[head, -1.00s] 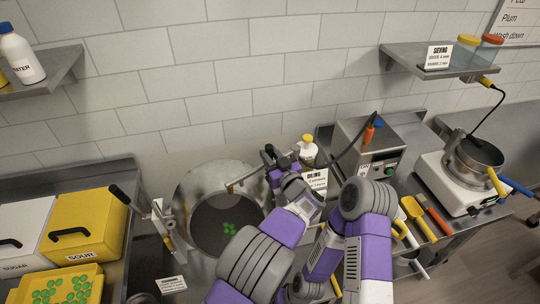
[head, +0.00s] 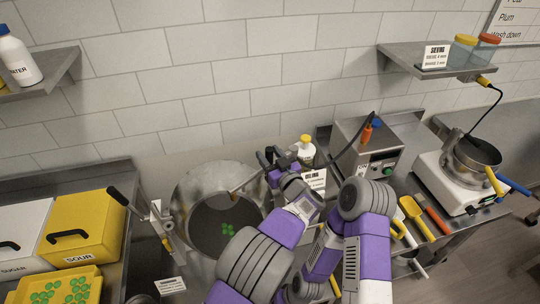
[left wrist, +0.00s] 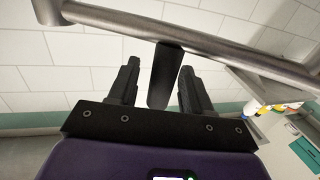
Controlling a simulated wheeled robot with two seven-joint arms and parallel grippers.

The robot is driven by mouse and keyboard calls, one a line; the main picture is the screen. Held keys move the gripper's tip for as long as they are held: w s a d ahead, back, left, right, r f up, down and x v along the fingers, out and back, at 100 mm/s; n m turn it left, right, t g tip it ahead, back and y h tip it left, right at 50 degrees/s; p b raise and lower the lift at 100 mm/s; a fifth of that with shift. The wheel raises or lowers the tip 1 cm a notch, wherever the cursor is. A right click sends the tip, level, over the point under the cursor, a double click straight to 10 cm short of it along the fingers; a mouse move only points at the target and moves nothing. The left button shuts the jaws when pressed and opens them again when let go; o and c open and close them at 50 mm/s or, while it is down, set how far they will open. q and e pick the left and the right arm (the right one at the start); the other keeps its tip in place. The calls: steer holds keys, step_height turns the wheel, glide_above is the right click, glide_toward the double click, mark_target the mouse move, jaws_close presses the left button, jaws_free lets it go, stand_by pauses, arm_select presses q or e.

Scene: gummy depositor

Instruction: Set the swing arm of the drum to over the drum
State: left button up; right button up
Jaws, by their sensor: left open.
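The metal drum (head: 190,188) is a wide open bowl with a few green gummies (head: 228,229) inside. The swing arm (head: 245,182) is a thin metal bar at the drum's upper right rim. In the left wrist view the metal tube (left wrist: 215,47) runs diagonally across the top, with a black handle (left wrist: 165,78) hanging from it. My left gripper (head: 267,160) is at the swing arm's outer end. In the left wrist view its open fingers (left wrist: 157,88) stand either side of the handle, with gaps showing. My right gripper is not in view.
A white bottle with a yellow cap (head: 306,150) and a sign card (head: 314,179) stand close behind and beside my left gripper. A steel control box (head: 365,150) is to the right. A black-handled lever (head: 125,200) stands left of the drum. The yellow sour bin (head: 85,232) is further left.

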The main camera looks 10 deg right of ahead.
arm_select(q)
steer(key=shift+a, duration=0.1)
step_height(320, 180, up, 10)
stand_by(0.4)
steer(key=shift+f, duration=0.1)
